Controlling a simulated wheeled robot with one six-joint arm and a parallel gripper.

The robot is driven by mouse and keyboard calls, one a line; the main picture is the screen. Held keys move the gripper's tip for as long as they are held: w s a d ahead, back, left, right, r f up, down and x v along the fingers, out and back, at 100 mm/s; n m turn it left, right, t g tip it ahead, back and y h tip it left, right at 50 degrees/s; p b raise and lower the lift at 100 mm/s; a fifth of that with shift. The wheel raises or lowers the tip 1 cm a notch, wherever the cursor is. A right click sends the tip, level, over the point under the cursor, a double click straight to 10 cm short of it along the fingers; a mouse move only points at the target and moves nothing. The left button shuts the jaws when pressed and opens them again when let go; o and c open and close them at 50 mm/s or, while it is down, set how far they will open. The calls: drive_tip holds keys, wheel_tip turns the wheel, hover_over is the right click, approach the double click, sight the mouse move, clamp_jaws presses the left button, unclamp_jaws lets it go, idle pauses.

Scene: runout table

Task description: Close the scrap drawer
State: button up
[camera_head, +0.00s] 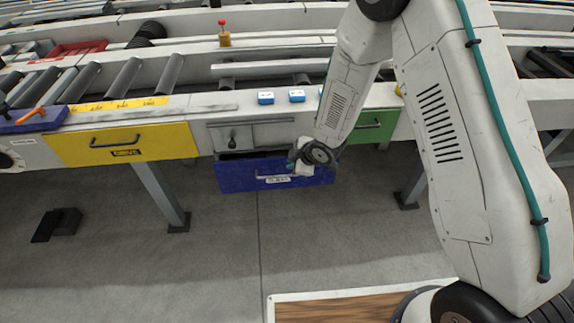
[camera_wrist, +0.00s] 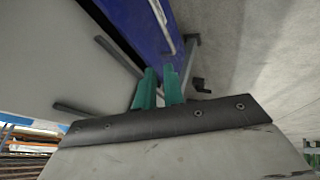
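The scrap drawer is the blue drawer (camera_head: 235,179) under the table, with a pale bar handle (camera_head: 272,177) and a small label too blurred to read. A dark gap shows above its front, so it stands partly open. My gripper (camera_head: 303,168) is at the right part of the drawer front, close to the handle's right end. In the wrist view, the teal fingers (camera_wrist: 159,88) are apart, with the blue front (camera_wrist: 142,28) and the handle (camera_wrist: 161,24) just beyond their tips. Whether they touch the drawer is unclear.
A yellow drawer (camera_head: 165,143) is on the left and a green drawer (camera_head: 376,127) on the right, partly behind my arm. A grey panel with a lever (camera_head: 232,140) is above the blue drawer. Table legs (camera_head: 160,195) stand nearby; the floor in front is mostly clear.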

drive_tip(key=o, duration=0.3)
drive_tip(key=shift+g, duration=0.4)
drive_tip(key=d+f, duration=0.1)
drive_tip(key=f, duration=0.1)
drive_tip(key=s+d+f, duration=0.1)
drive_tip(key=f, duration=0.2)
drive_tip(key=s+d+f, duration=0.1)
drive_tip(key=f, duration=0.1)
drive_tip(key=shift+f, duration=0.15)
drive_tip(key=n+t+y, duration=0.6)
drive_tip(key=n+y, duration=0.1)
drive_tip(key=n, duration=0.2)
approach(276, 176)
drive_tip(key=w+a+f, duration=0.1)
drive_tip(key=w+a, duration=0.1)
drive_tip(key=x, duration=0.7)
drive_tip(key=shift+w, duration=0.15)
clamp_jaws()
drive_tip(key=shift+w, duration=0.1)
